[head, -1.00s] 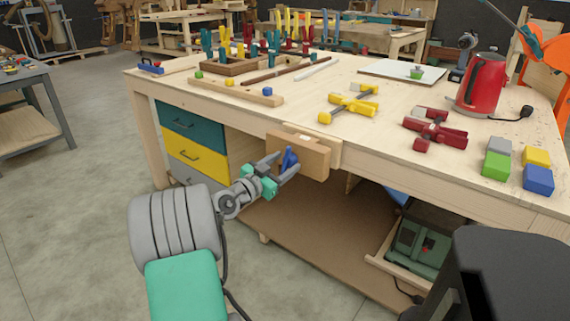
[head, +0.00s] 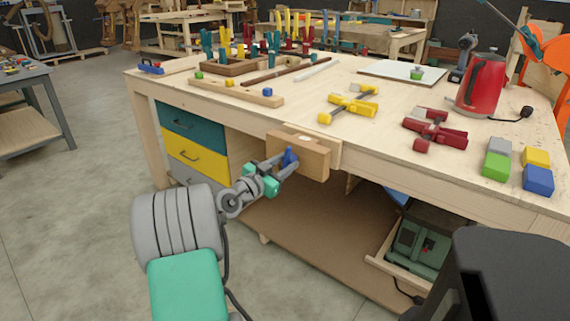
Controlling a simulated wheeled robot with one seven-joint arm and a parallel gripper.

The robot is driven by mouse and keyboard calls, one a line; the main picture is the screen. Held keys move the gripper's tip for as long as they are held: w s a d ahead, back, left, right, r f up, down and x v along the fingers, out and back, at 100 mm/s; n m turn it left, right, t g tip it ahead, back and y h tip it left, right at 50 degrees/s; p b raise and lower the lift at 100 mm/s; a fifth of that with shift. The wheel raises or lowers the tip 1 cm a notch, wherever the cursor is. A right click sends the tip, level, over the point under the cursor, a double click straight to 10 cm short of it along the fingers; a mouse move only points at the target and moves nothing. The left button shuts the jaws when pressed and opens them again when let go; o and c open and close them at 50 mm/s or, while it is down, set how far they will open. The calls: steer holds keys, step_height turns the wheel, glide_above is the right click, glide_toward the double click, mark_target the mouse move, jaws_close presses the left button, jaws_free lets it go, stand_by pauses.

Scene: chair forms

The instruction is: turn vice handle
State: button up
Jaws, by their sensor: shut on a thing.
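A wooden vice (head: 311,160) is fixed to the front edge of the workbench (head: 290,115). Its blue handle (head: 289,156) stands out from the front face of the wooden jaw. My gripper (head: 284,163), grey with teal parts, reaches up from the lower left and is shut on the blue handle. The fingers hide part of the handle.
On the bench are yellow clamps (head: 353,103), red clamps (head: 434,132), a red kettle (head: 483,84), coloured blocks (head: 538,179) and a tool rack (head: 235,65). Coloured drawers (head: 195,150) sit below at left. The floor at front left is clear.

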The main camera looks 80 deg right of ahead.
steer(key=shift+f+b, duration=0.15)
steer(key=shift+b, duration=0.4)
jaws_close()
steer(key=shift+f+m+b, duration=0.25)
steer(key=shift+m+b, duration=0.35)
steer(key=shift+b, duration=0.65)
steer(key=m+b, duration=0.2)
steer(key=b, duration=0.3)
steer(key=shift+s+f, duration=0.1)
steer(key=shift+f, duration=0.1)
steer(key=m+b, duration=0.2)
steer(key=b, duration=0.3)
steer(key=m+b, duration=0.1)
steer(key=b, duration=0.2)
steer(key=shift+r+m, duration=0.35)
steer(key=shift+m, duration=0.05)
steer(key=shift+r, duration=0.1)
steer(key=o, duration=1.2)
jaws_free()
steer(key=shift+r, duration=0.1)
